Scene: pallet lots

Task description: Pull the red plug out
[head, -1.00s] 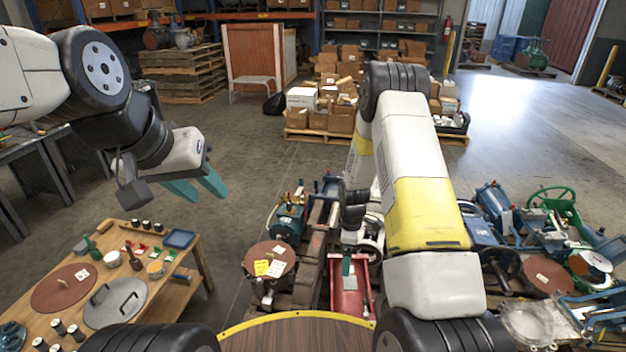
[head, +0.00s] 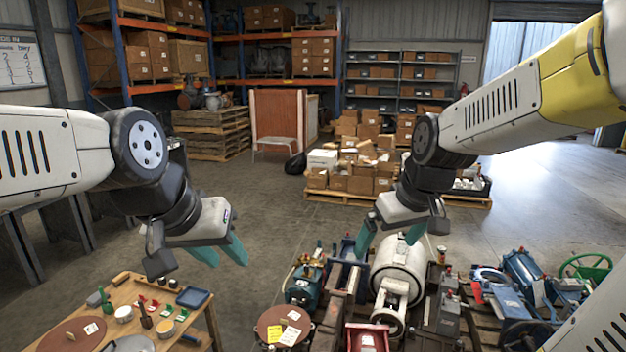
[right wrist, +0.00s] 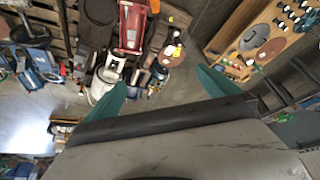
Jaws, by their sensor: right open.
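I cannot tell for certain which thing is the red plug. Small red pieces (head: 168,311) lie on the wooden table at the lower left, and a small red part (head: 477,292) shows among the machinery at the right. My right gripper (head: 388,249) is open and empty, raised above and in front of the machine parts. In the right wrist view its teal fingers are spread wide (right wrist: 160,82) with nothing between them. My left gripper (head: 222,256) has its two teal fingers apart, empty, in the air beside the wooden table.
A red machine housing (head: 367,339) sits low in the middle, beside a large pale cylinder (head: 399,266). A round brown disc (head: 284,326) carries paper tags. The wooden table (head: 207,322) holds several small items. Boxes on a pallet (head: 318,194) stand behind; open floor lies between.

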